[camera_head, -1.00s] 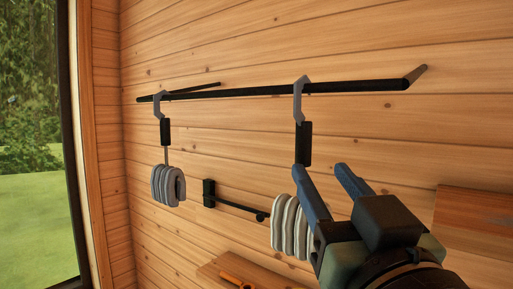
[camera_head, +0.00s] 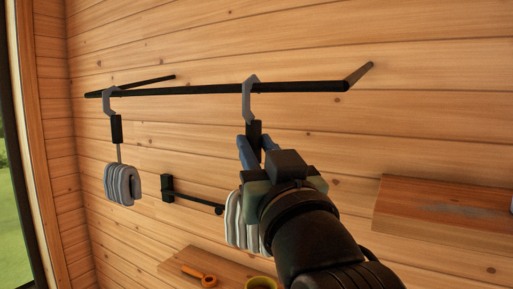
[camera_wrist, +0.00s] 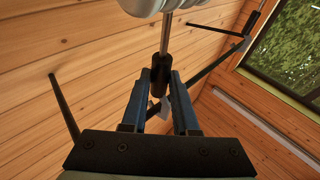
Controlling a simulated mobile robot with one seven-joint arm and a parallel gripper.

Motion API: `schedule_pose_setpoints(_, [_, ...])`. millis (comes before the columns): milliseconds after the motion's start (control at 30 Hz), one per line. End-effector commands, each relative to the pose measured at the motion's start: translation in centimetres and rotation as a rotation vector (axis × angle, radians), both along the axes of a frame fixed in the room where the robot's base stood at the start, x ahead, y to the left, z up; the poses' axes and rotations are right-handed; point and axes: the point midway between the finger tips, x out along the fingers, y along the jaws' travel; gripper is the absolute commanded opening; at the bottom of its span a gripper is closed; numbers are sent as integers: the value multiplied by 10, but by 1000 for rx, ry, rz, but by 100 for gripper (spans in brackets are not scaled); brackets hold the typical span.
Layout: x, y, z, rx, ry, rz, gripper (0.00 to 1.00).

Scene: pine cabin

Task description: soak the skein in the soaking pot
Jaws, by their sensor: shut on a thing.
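A grey-white skein (camera_head: 236,222) hangs from a hook (camera_head: 249,95) with a black grip (camera_head: 253,130), on the right part of a black wall rail (camera_head: 190,91). My gripper (camera_head: 256,146) is shut on that black grip, above the skein. The wrist view shows the blue fingers on either side of the grip (camera_wrist: 161,68), with the skein (camera_wrist: 155,6) at the top edge. My wrist hides part of the skein in the head view. A second grey skein (camera_head: 122,184) hangs at the rail's left. No pot is clearly identifiable.
A short black wall arm (camera_head: 190,198) sticks out between the skeins. Below is a wooden shelf (camera_head: 172,266) with an orange tool (camera_head: 208,279) and a yellow-rimmed vessel (camera_head: 262,283), cut off below. Another wooden shelf (camera_head: 430,205) is at right. A window is at left.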

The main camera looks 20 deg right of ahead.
Motion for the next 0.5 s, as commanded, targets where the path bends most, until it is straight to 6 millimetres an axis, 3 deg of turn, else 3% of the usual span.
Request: schedule_pose_setpoints(500, [0,0,20,0,0,0,0])
